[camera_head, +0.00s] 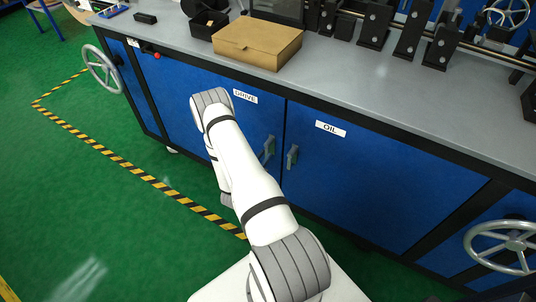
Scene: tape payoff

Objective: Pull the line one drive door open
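The drive door (190,88) is a blue panel on the front of the long machine cabinet. A white label reading DRIVE (245,96) is at its upper right. Its grey handle (269,149) sits near its right edge, close to the seam. The door looks shut, flush with the cabinet front. My white arm crosses in front of it and hides part of its middle and lower area. The gripper itself does not show; the arm's far end bends down behind my own links. The handle appears clear of any visible part of my arm.
The blue OIL door (390,170) with its own handle (292,157) is just right of the seam. A cardboard box (258,42) stands on the grey worktop (345,68). Handwheels project at left (101,70) and right (502,246). Green floor (75,195) with striped tape is open at left.

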